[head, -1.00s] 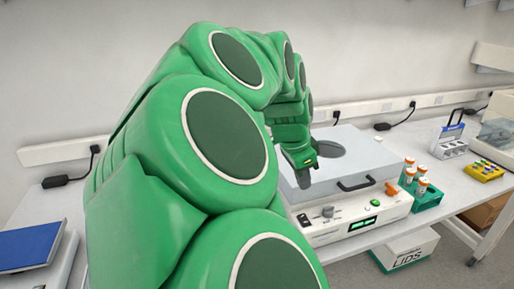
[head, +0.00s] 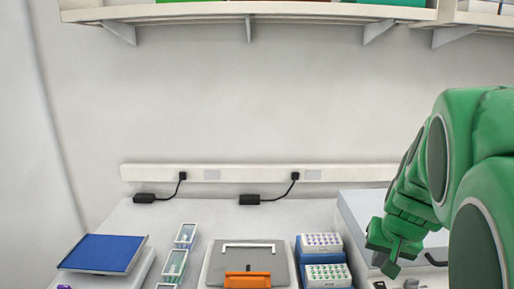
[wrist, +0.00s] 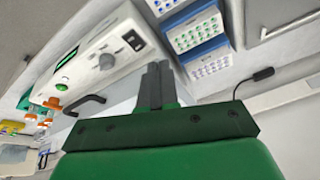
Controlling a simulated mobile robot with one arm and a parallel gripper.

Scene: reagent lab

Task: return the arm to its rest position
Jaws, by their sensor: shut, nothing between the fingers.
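My green arm reaches in from the right side of the head view. My gripper (head: 388,262) points down in front of the white box-shaped instrument (head: 362,207) at the right. In the wrist view my gripper (wrist: 156,70) shows its two dark fingers together, with nothing between them. The instrument's front panel (wrist: 110,52), with a knob and a small display, shows to the left of the fingers there.
Blue racks of capped vials (head: 322,243) stand left of my gripper. A grey-lidded device with an orange latch (head: 247,281), small clear holders (head: 185,236) and a blue-topped device (head: 103,252) stand farther left. A shelf (head: 250,12) runs above. Orange-capped bottles (wrist: 53,103) show in the wrist view.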

